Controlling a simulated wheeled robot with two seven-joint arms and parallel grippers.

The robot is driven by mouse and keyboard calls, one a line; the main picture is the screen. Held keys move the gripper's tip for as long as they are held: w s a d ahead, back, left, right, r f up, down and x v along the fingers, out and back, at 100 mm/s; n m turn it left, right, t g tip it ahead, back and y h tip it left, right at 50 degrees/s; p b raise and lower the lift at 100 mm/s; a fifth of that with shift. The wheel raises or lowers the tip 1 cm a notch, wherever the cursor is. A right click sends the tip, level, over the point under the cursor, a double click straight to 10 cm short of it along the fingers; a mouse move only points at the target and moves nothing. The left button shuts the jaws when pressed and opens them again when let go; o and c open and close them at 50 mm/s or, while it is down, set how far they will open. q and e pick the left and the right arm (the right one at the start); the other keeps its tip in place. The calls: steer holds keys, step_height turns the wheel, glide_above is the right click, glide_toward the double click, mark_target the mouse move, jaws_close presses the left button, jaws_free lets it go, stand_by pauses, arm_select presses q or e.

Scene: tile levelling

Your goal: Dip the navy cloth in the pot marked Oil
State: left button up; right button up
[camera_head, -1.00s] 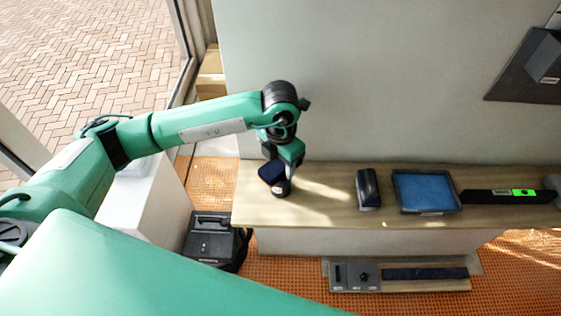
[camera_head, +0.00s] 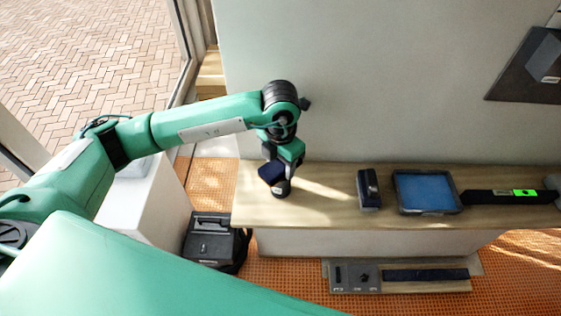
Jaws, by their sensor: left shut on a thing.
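The navy cloth (camera_head: 270,173) is a dark blue folded pad at the left end of the wooden bench. My left gripper (camera_head: 279,174) points down over it and is shut on it; the fingertips are mostly hidden by the wrist. A small dark round pot (camera_head: 282,189) with a pale label stands on the bench just below and beside the cloth. Its label is too small to read. I cannot tell whether the cloth touches the pot or its contents. My right gripper is not in view.
On the bench (camera_head: 325,207) to the right are a dark block-like tool (camera_head: 369,190), a blue-filled tray (camera_head: 425,192) and a spirit level with a green panel (camera_head: 523,193). A black case (camera_head: 210,240) stands on the orange floor. A wall rises behind the bench.

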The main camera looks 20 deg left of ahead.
arm_select(q)
steer(key=shift+s+f, duration=0.1)
steer(key=shift+r+p, duration=0.35)
steer(key=shift+r, duration=0.45)
steer(key=shift+r+p, duration=0.95)
steer(key=shift+r, duration=1.85)
